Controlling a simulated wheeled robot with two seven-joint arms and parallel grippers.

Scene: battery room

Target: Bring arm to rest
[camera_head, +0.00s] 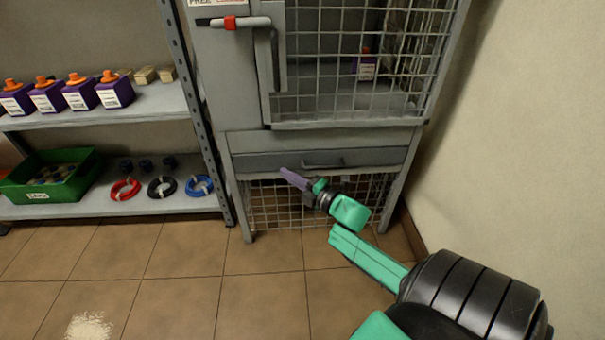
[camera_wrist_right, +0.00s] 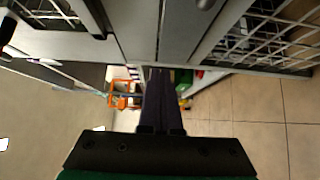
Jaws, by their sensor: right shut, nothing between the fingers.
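My right arm reaches in from the lower right in the head view. Its gripper (camera_head: 293,178) is shut and empty, in front of the cabinet's drawer front. In the right wrist view the closed fingers (camera_wrist_right: 160,85) point at the grey cabinet; whether they touch it I cannot tell. My left gripper is not in view.
A grey cabinet (camera_head: 243,144) with a mesh door (camera_head: 345,60), a drawer handle (camera_head: 323,164) and a red-marked lever (camera_head: 230,23) stands ahead. Left, a shelf (camera_head: 150,104) holds purple bottles (camera_head: 114,91), a green crate (camera_head: 75,184) and cable coils (camera_head: 161,188).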

